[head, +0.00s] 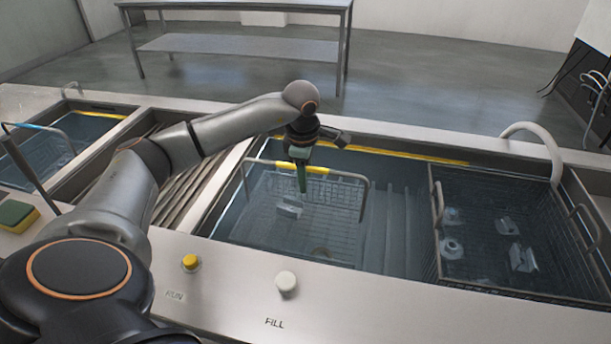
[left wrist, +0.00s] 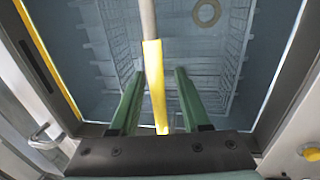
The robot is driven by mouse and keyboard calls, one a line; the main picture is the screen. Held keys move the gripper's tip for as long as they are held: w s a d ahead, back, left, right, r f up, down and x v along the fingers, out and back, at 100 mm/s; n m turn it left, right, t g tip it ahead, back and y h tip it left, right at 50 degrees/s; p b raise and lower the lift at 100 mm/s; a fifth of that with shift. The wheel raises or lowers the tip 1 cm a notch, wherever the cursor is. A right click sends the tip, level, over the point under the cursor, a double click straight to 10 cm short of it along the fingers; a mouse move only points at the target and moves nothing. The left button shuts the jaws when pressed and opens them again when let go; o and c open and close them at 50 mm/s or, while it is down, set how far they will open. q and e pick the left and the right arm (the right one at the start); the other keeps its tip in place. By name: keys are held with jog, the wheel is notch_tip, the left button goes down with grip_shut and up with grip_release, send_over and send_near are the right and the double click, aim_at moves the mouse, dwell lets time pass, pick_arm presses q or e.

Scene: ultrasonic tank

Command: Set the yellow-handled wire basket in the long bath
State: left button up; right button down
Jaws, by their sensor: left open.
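The yellow-handled wire basket (head: 345,212) sits low in the left part of the long bath (head: 397,225), in the water, with a small metal part in it. Its yellow handle grip (head: 318,170) stands above the mesh. My left gripper (head: 301,184) is at that grip, with its green fingers pointing down. In the left wrist view, the yellow grip (left wrist: 154,80) runs between the two fingers of the open left gripper (left wrist: 159,73), with gaps on both sides. Whether the basket rests fully on the bath floor is hard to tell. My right gripper is not in view.
A darker wire basket (head: 505,222) with several metal parts stands at the bath's right end. A hose (head: 540,135) arches over the rim there. A smaller bath (head: 85,128) and a slatted section (head: 185,180) lie left. RUN (head: 190,262) and FILL (head: 286,282) buttons sit in front.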

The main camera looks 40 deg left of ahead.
pick_arm(q)
notch_tip(320, 180, up, 11)
jog(key=s+d, duration=0.1)
jog(key=shift+s+r, duration=0.2)
jog(key=shift+s, duration=0.1)
